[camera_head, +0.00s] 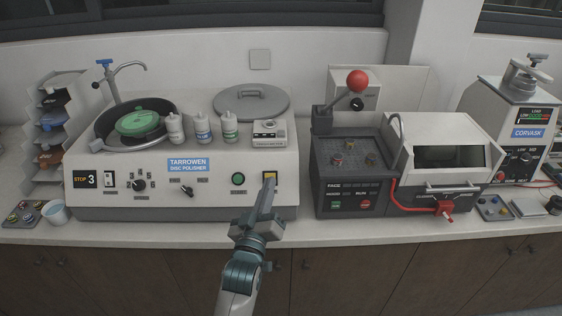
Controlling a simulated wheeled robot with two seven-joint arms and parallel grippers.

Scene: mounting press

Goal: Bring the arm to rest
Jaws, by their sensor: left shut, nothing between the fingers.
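My left gripper (267,190) is shut and empty. Its arm rises from the bottom middle of the head view. The fingertips are in front of the disc polisher (187,208), close to the yellow-framed switch (270,178) at the right of its front panel. They overlap the switch's lower part in the picture, and I cannot tell whether they touch it. My right gripper does not show.
The mounting press (520,120) stands at the far right. A grey machine with a red ball-topped lever (357,80) and a windowed lid (448,158) stands right of the polisher. A white cup (56,212) is at left. Bare counter (300,232) runs along the front.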

